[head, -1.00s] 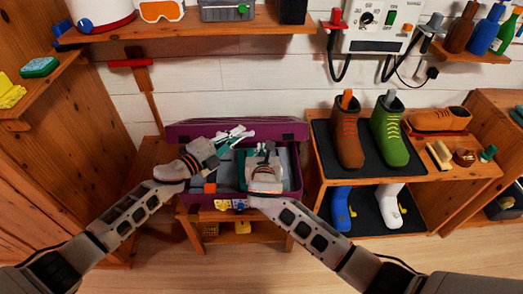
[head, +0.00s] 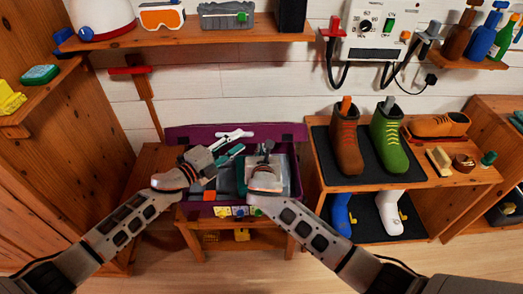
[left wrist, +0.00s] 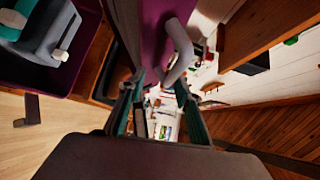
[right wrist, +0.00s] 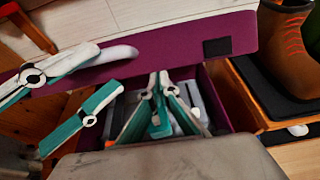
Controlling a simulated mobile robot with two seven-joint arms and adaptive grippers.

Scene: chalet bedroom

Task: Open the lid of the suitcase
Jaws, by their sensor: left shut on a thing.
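The purple suitcase (head: 298,187) sits on a low wooden bench, with its lid (head: 290,131) raised at the back and its inside showing. It also fills the upper part of the right wrist view, where the lid (right wrist: 180,45) stands behind the body. My left gripper (head: 238,143) is at the lid, shut on a pale grey handle (left wrist: 180,45), which also shows in the right wrist view (right wrist: 112,55). My right gripper (right wrist: 158,74) is over the open body with fingertips together, holding nothing visible. Grey and teal contents lie inside, partly hidden by my arms.
A wooden rack (head: 314,168) with boots and shoes stands close on the right. A shelf (head: 205,34) with goggles and a grey box hangs above. A red-handled tool (head: 140,80) leans on the wall behind left. Wooden cabinet panels close the left side.

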